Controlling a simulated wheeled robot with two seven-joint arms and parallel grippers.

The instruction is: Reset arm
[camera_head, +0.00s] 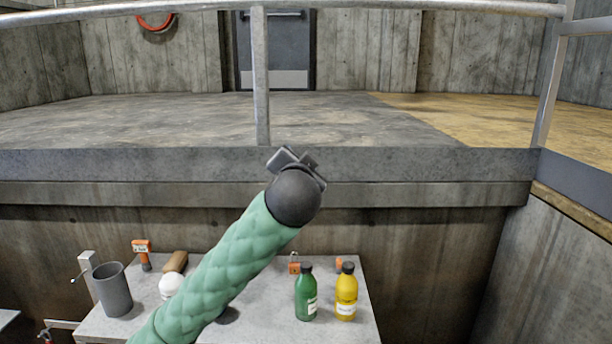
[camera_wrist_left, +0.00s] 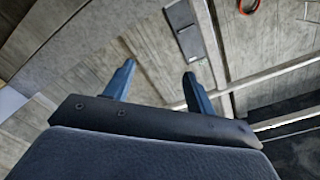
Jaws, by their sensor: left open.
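My left arm, in a green padded sleeve, comes up from the lower left in the head view. It is raised above the table, and its gripper (camera_head: 296,158) is near the picture's middle, in front of the concrete ledge. In the left wrist view, the left gripper (camera_wrist_left: 158,84) has its two blue fingers spread apart with nothing between them. My right gripper is in neither view.
Below the arm, a grey table (camera_head: 255,328) holds a grey cup (camera_head: 112,290), a green bottle (camera_head: 306,295), a yellow bottle (camera_head: 346,292), an orange-headed tool (camera_head: 141,248) and a brown block (camera_head: 175,262). A metal railing (camera_head: 261,80) stands on the ledge (camera_head: 420,165) ahead.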

